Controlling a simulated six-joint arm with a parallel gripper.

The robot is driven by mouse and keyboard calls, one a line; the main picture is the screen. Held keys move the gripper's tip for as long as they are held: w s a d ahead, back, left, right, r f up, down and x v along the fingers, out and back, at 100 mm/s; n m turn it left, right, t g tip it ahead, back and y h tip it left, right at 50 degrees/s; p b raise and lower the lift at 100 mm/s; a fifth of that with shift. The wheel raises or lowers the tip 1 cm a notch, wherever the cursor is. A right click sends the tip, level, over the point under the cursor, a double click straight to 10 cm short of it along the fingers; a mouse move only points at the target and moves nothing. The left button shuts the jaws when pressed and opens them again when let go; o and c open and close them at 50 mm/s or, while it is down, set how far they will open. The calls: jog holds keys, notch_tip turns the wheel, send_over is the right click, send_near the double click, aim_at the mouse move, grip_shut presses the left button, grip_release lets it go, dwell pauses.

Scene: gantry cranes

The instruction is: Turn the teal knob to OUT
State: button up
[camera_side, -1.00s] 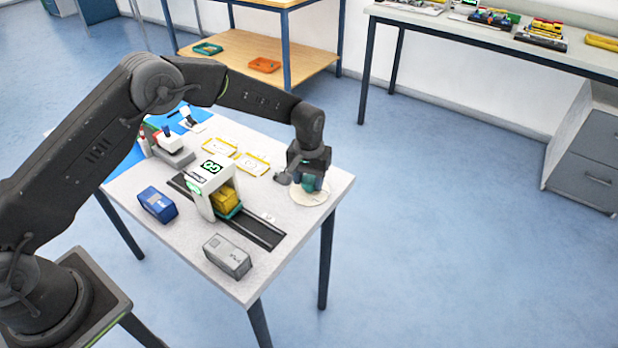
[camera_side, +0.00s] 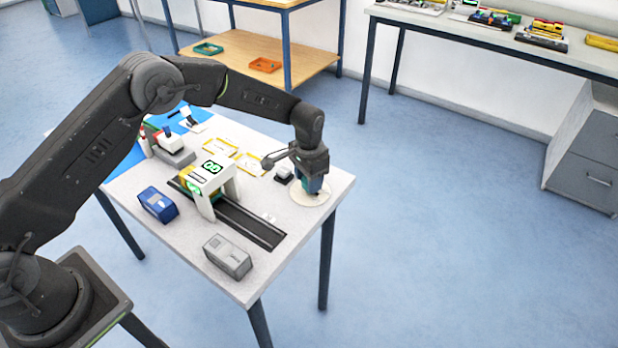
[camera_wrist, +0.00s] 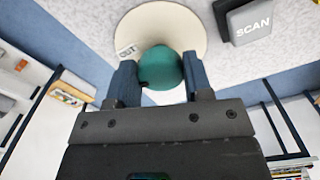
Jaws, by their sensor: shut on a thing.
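The teal knob (camera_wrist: 168,70) sits on a round cream plate (camera_wrist: 165,22) on the table. My gripper (camera_wrist: 160,82) is shut on it, one blue-grey finger on each side. A small dark mark shows on the knob's lower left side in the wrist view. A plate label (camera_wrist: 127,52), which seems to read OUT, lies just beyond the left finger. Other labels are hidden. In the side view my gripper (camera_side: 313,188) points down over the plate (camera_side: 299,198) at the table's right corner, and covers most of the knob.
A SCAN button (camera_wrist: 252,20) stands beside the plate. A white gantry (camera_side: 212,178) with a green display spans a dark track (camera_side: 255,225). A blue box (camera_side: 157,204) and a grey box (camera_side: 228,256) stand on the near side. Yellow-edged cards (camera_side: 250,163) lie behind.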

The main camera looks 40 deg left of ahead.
jog(key=m, duration=0.4)
jog(key=shift+a+m, duration=0.15)
jog(key=shift+m, duration=0.25)
dwell(0.4)
jog(key=o, duration=0.9)
notch_tip(320, 180, up, 14)
jog(key=shift+f, duration=0.1)
dwell(0.4)
